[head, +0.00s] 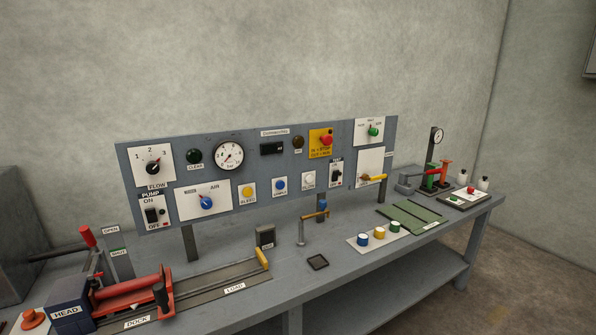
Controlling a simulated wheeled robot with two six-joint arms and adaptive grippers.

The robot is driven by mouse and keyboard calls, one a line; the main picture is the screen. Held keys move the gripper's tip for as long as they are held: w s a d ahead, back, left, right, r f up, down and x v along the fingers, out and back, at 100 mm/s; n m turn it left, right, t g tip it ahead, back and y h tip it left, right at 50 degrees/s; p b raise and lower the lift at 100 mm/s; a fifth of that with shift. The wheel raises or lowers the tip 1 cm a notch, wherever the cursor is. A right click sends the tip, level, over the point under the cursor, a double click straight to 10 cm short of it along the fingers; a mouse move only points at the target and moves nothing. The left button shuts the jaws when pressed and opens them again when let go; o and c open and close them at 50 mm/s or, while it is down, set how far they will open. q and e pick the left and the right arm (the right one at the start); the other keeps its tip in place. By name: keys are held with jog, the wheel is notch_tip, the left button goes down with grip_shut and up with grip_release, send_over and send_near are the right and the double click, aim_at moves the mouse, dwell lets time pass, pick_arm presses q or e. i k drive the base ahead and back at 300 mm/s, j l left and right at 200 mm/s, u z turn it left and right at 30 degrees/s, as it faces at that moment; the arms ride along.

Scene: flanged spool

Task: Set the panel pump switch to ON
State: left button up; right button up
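The pump switch (152,215) is a small black switch on a white plate at the lower left of the grey upright panel (290,179). The plate reads PUMP and ON above the switch and OFF below it, with a small red mark near the OFF end. The switch is too small to tell which way it is set. Nothing covers it. Neither of my grippers shows in the head view.
The FLOW knob (152,168) sits above the switch and a blue knob (206,202) to its right. On the bench (340,262), a red clamp device (130,292) and upright levers (90,240) stand in front, below the panel's left end.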

aim_at(151, 214)
jog(key=i+l+u, duration=0.45)
jog(key=l, duration=0.2)
jog(key=i+l+u, duration=0.45)
jog(key=l, duration=0.3)
jog(key=i+l+u, duration=0.2)
jog(key=l, duration=0.25)
jog(key=k+j, duration=0.05)
jog(key=k, duration=0.05)
